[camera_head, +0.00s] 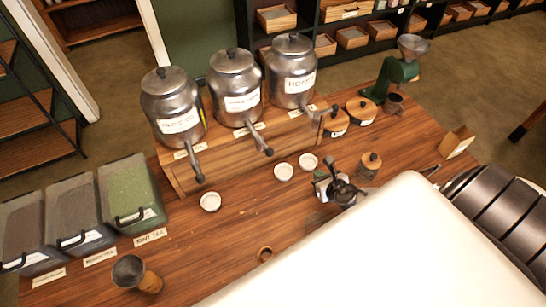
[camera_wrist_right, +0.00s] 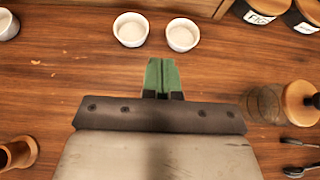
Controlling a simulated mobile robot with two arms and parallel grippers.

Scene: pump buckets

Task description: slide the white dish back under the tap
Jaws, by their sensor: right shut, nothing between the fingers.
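Three small white dishes stand on the wooden counter in front of the metal dispensers: a left dish (camera_head: 210,201), a middle dish (camera_head: 284,172) and a right dish (camera_head: 308,161). The left dish is just in front of the left tap (camera_head: 197,168). The middle dish is forward and right of the middle tap (camera_head: 266,149). The right dish is close beside it, forward of the right dispenser (camera_head: 292,72). My right gripper (camera_head: 321,183) is shut and empty, just nearer than these two dishes. The right wrist view shows its green fingers (camera_wrist_right: 162,76) apart from both dishes. My left gripper is not in view.
A lidded jar (camera_head: 370,166) stands right of my right gripper. A green grinder (camera_head: 400,70) stands at the back right. Bare counter lies between the left and middle dishes.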

